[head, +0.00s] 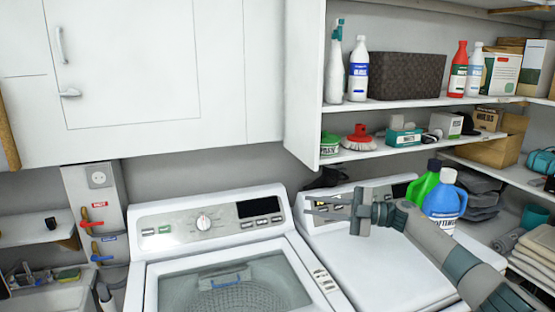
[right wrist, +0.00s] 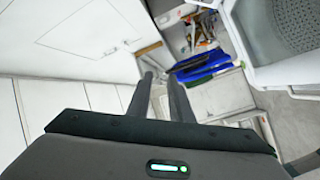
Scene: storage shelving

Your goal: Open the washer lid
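The washer (head: 215,215) is the white top-loader on the left in the head view, with a knob and a dark display on its panel. Its glass lid (head: 270,275) looks down, and the drum and a blue part show through it. The front of the lid is cut off by the frame. Part of the washer (right wrist: 235,40) also shows at upper right in the right wrist view. My right gripper (head: 308,205) is open and empty, raised over the back of the neighbouring machine, fingers pointing left. Its fingers (right wrist: 160,78) stand apart in the wrist view. My left gripper is not in view.
A second white machine (head: 385,265) stands right of the washer, with green (head: 424,185) and blue (head: 444,203) detergent bottles on it. A loaded shelf (head: 420,102) and a white cabinet (head: 150,80) hang above. A sink (head: 45,300) is at lower left. The space above the glass lid is clear.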

